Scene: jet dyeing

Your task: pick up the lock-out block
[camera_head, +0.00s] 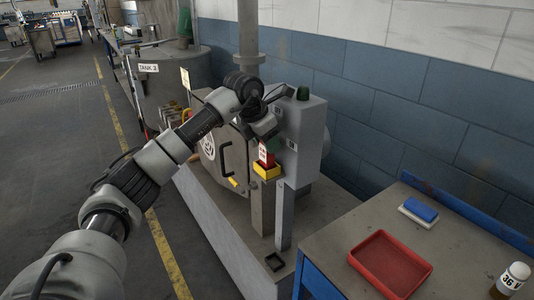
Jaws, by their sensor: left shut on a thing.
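The lock-out block (266,158) is a small red block with a pale label, at the front of the grey control box (304,135). Its lower end is at a yellow holder (266,172); I cannot tell whether it is still seated in it. My left arm reaches in from the left, and my left gripper (267,140) is directly above the block, shut on its upper end. The fingertips are small and partly hidden by the wrist. My right gripper is not in view.
The control box stands on a grey post beside a round machine door with a black handle (227,158). At the lower right, a bench holds a red tray (391,264), a blue-and-white block (419,211) and a bottle marked 36 (512,280). The floor aisle at left is clear.

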